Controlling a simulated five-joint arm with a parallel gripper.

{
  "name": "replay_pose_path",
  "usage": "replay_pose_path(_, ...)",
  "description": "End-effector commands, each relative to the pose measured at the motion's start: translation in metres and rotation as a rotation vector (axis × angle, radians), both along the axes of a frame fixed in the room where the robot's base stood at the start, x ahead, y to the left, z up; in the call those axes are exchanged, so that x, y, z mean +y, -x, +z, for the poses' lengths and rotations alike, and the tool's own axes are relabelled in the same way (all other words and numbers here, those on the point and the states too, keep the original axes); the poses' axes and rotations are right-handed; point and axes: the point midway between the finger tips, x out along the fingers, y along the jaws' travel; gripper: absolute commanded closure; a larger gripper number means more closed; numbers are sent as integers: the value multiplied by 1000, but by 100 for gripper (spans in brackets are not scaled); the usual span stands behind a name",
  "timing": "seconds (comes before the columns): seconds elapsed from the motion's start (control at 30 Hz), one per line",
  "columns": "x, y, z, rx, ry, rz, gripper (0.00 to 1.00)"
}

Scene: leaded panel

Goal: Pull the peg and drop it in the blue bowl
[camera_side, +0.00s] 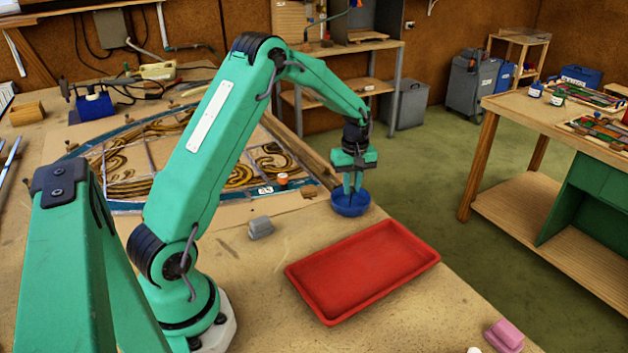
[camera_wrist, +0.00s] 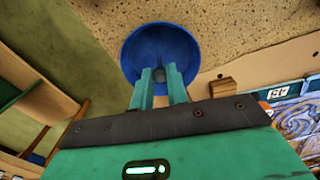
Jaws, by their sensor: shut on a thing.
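The blue bowl (camera_side: 351,208) stands near the far right edge of the bench, beside the leaded panel. My gripper (camera_side: 353,190) points down right over the bowl, its fingertips at or just above the rim. In the wrist view the bowl (camera_wrist: 150,42) lies beyond my fingers (camera_wrist: 160,78). The fingers are shut on a small grey peg (camera_wrist: 159,74), whose tip shows between them. Most of the peg is hidden by the fingers, and I cannot tell whether it touches the bowl.
The leaded panel (camera_side: 146,165) lies left of the bowl behind my arm. A red tray (camera_side: 362,268) sits in front of the bowl. A grey block (camera_side: 260,228) lies left of the tray, and a pink block (camera_side: 505,335) near the front edge. The bench between is clear.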

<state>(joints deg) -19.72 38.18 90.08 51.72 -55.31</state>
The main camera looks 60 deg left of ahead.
Motion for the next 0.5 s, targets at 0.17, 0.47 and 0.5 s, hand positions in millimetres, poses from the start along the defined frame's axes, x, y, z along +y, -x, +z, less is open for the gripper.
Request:
replay_pose_path(0.17, 0, 0, -1, 0, 0, 0, 100)
replay_pose_path(0.47, 0, 0, 0, 0, 0, 0, 59)
replay_pose_path(0.5, 0, 0, 0, 0, 0, 0, 59)
